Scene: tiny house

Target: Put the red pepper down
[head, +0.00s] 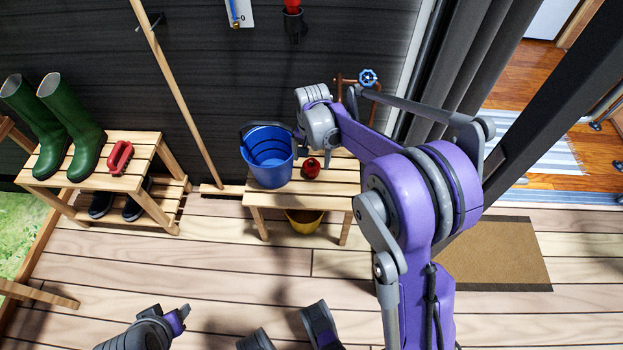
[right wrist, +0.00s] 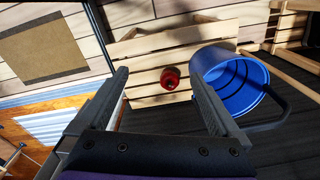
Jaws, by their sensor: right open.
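The red pepper (head: 311,168) rests on the slatted wooden bench (head: 268,195), just right of the blue bucket (head: 268,170). My right gripper (head: 320,135) is above the bench near the pepper; its fingers are mostly hidden in the head view. In the right wrist view, the right gripper (right wrist: 160,78) is open, its two fingers wide apart. The pepper (right wrist: 170,78) shows between them, on the slats, with a gap to each finger. Part of my left arm shows at the bottom left of the head view; its jaws cannot be made out.
The bucket (right wrist: 228,80) stands close beside the right finger in the wrist view. A yellow container (head: 304,220) is under the bench. A shoe rack (head: 125,183) with green boots (head: 70,128) stands left. A pole leans on the wall. A brown mat (head: 490,255) lies right.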

